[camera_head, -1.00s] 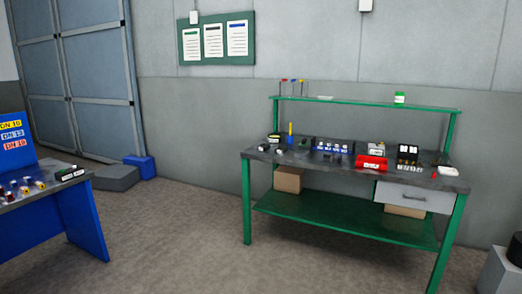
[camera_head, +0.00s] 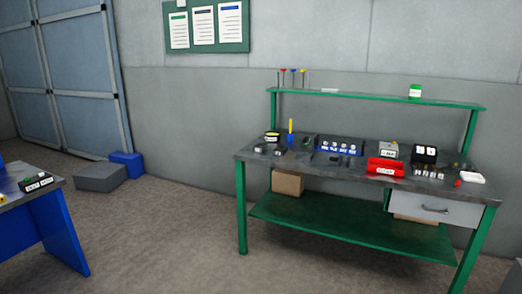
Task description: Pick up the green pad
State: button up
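I cannot clearly make out a green pad at this distance. A workbench (camera_head: 333,172) with a dark top and green frame stands ahead, right of centre, with many small items on it. A small dark item with a hint of green (camera_head: 308,140) lies near the back left of its top; I cannot tell what it is. A small green and white container (camera_head: 415,90) stands on the green upper shelf (camera_head: 370,98). My gripper is not in view.
A red box (camera_head: 385,166), a black case (camera_head: 424,153) and a white tray (camera_head: 472,177) sit on the bench's right half. A blue table (camera_head: 62,235) is at the left edge. Floor between them is clear. A grey block (camera_head: 101,177) lies by the back wall.

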aim_at(305, 141)
jog(key=i, duration=1.1)
jog(key=u, duration=0.1)
